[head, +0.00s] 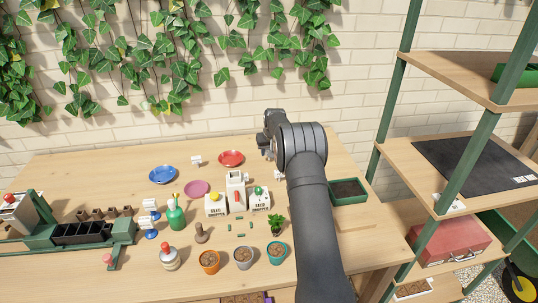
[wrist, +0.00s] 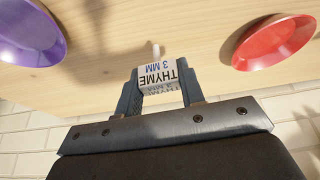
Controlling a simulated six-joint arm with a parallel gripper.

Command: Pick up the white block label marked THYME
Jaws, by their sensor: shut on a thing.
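In the wrist view, my gripper (wrist: 158,80) is shut on the white block label (wrist: 157,70). The block sits between the two dark fingers, with THYME and 3 MM in dark and blue print on its faces. A short pale peg (wrist: 155,49) shows beyond it. In the head view, my gripper (head: 267,146) is at the far part of the table, right of the red dish, and the dark arm covers part of it. I cannot make out the held label there.
Blue (head: 162,175), pink (head: 196,190) and red (head: 231,158) dishes lie on the table. A shelf (head: 440,160) stands right.

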